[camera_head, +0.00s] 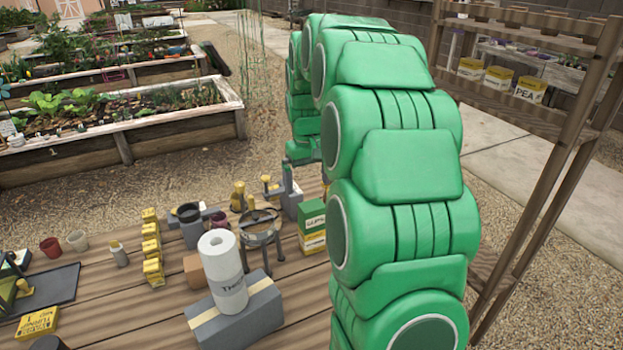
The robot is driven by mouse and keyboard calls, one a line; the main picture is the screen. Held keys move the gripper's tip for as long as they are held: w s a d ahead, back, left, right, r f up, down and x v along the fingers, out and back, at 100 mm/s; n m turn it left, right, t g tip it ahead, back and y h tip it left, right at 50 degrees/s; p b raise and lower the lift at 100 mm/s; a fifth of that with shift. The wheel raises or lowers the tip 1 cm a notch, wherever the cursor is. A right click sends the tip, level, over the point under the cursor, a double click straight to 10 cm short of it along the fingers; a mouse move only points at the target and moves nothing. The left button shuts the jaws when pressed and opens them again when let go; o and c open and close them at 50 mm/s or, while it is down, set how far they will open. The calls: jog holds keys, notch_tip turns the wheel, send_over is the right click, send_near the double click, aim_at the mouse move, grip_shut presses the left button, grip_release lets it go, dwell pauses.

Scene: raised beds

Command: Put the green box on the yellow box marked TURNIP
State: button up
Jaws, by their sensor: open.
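A green box (312,218) stands upright on the wooden table, just left of my green arm; it has a pale label and yellow near its lower part. A yellow box with black print (38,323) lies at the table's lower left; its lettering looks like TURNIP and is seen at a slant. My gripper (291,178) is beyond the green box, at the end of my arm, small and partly confused with grey items there. It is open and apart from the green box, as far as I can tell.
A paper towel roll (223,268) stands on a grey box (240,315). A round metal stand (261,230) is left of the green box. Stacked yellow items (152,250) and pots (77,241) are farther left. A wooden shelf (530,120) holds yellow boxes (530,89) at right.

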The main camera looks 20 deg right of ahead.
jog(key=s+a+r, duration=0.2)
jog(key=s+a, duration=0.3)
jog(key=s, duration=0.4)
jog(key=s+a+r, duration=0.2)
jog(key=s+a, duration=0.3)
jog(key=s, duration=0.3)
jog(key=s+a+f, duration=0.1)
jog(key=s+a, duration=0.1)
jog(key=s, duration=0.9)
jog(key=s+a+f+g, duration=0.1)
jog(key=s+a+f, duration=0.1)
jog(key=s, duration=0.9)
jog(key=shift+a+f+g, duration=0.3)
jog(key=shift+a, duration=0.35)
